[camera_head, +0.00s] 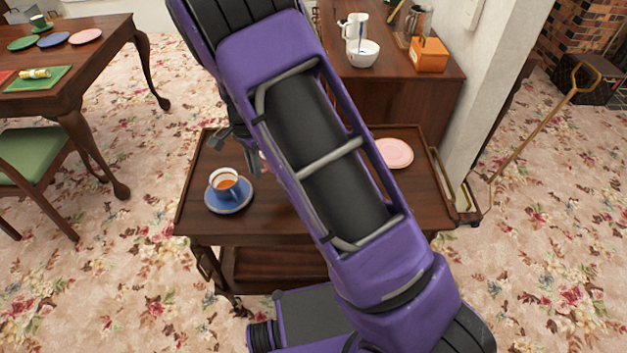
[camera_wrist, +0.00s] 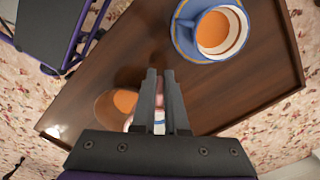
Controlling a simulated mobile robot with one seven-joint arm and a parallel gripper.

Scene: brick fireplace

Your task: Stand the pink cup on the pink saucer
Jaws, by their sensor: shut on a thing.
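The pink saucer (camera_head: 394,153) lies bare on the right side of the wooden trolley top, to the right of my arm. In the head view a small pink patch (camera_head: 263,156), probably the pink cup, shows beside my gripper (camera_head: 248,160); my arm hides most of it. In the wrist view my gripper (camera_wrist: 160,74) is shut, with pink and white parts of the cup (camera_wrist: 159,103) between and behind its fingers. Orange-brown liquid shows left of the fingers. I cannot tell whether the cup touches the trolley. The saucer is not visible in the wrist view.
A blue cup of tea (camera_head: 224,180) stands on a blue saucer (camera_head: 229,205) at the trolley's (camera_head: 270,225) left. Behind, a cabinet holds a white bowl (camera_head: 363,54) and an orange box (camera_head: 429,55). A white wall post (camera_head: 497,80) stands close at right.

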